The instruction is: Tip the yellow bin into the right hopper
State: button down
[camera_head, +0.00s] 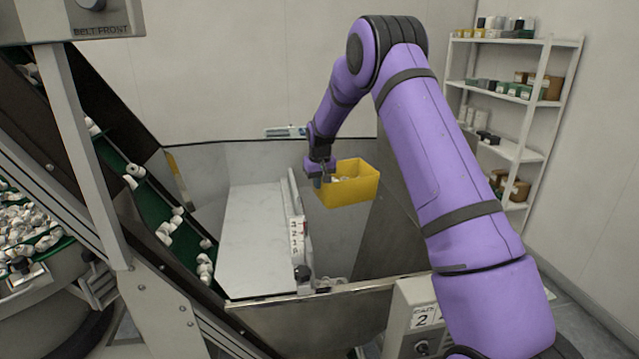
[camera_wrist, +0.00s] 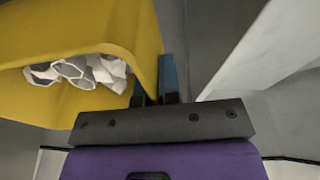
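The yellow bin (camera_head: 349,190) hangs in the air over the right hopper (camera_head: 338,245), right of the divider. It looks about level in the head view, and its mouth faces up. White pieces lie inside; they show in the wrist view as white and grey caps (camera_wrist: 75,72) gathered near one end of the bin (camera_wrist: 90,25). My gripper (camera_head: 318,181) is shut on the bin's left wall; in the wrist view its blue fingers (camera_wrist: 155,82) sit on both sides of the rim. The bin hides part of the hopper, and the hopper's bottom is mostly hidden.
A divider (camera_head: 296,220) with a number scale stands left of the bin, beside a pale sloping plate (camera_head: 252,235). A green cleated belt (camera_head: 155,205) carries white caps at left. A control box marked 2 (camera_head: 420,318) is at the front. Shelves (camera_head: 515,95) stand far right.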

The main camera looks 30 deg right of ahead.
aim_at(327, 200)
jog(key=t, duration=0.5)
jog(key=shift+w+f, duration=0.25)
jog(key=shift+f, duration=0.1)
jog(key=t, duration=0.2)
jog(key=s+t+h, duration=0.1)
jog(key=t, duration=0.2)
jog(key=shift+a+t, duration=0.1)
jog(key=shift+t, duration=0.2)
jog(key=t, duration=0.1)
jog(key=s+f+t, duration=0.1)
jog(key=t, duration=0.1)
jog(key=s+f+t, duration=0.1)
jog(key=shift+t+h, duration=0.3)
jog(key=shift+t, duration=0.1)
jog(key=t, duration=0.1)
jog(key=s+t, duration=0.2)
jog(key=shift+a+f+m+t, duration=0.15)
jog(key=shift+f+m+t, duration=0.1)
jog(key=shift+m+t, duration=0.05)
jog(key=shift+s+t+h, duration=0.3)
jog(key=shift+s+t, duration=0.35)
jog(key=shift+t, duration=0.45)
jog(key=shift+s+f, duration=0.2)
jog(key=shift+t, duration=0.3)
jog(key=shift+s+r+t, duration=0.2)
jog(key=shift+r+t, duration=0.15)
jog(key=shift+t, duration=0.05)
